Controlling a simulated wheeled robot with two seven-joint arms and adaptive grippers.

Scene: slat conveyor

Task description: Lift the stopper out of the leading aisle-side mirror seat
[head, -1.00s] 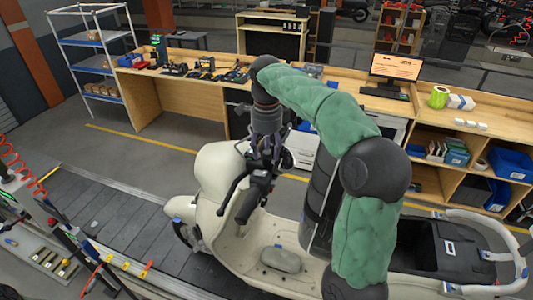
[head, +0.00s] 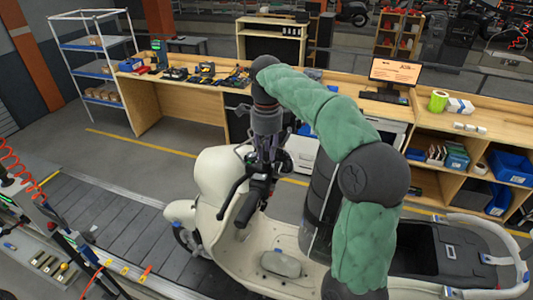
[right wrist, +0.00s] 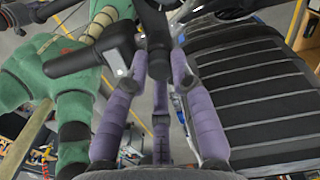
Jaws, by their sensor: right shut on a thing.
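A cream scooter (head: 212,172) stands on the slat conveyor, with its dark handlebar grip (head: 246,212) toward the camera. A dark handlebar grip (right wrist: 84,62) lies beside the fingers. My left gripper is not seen.
The grey slat conveyor (head: 100,217) runs under the scooter. A wooden workbench (head: 160,101) with tools and a monitor (head: 394,70) stands behind. A metal rack (head: 95,43) is at the far left. The floor between bench and conveyor is clear.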

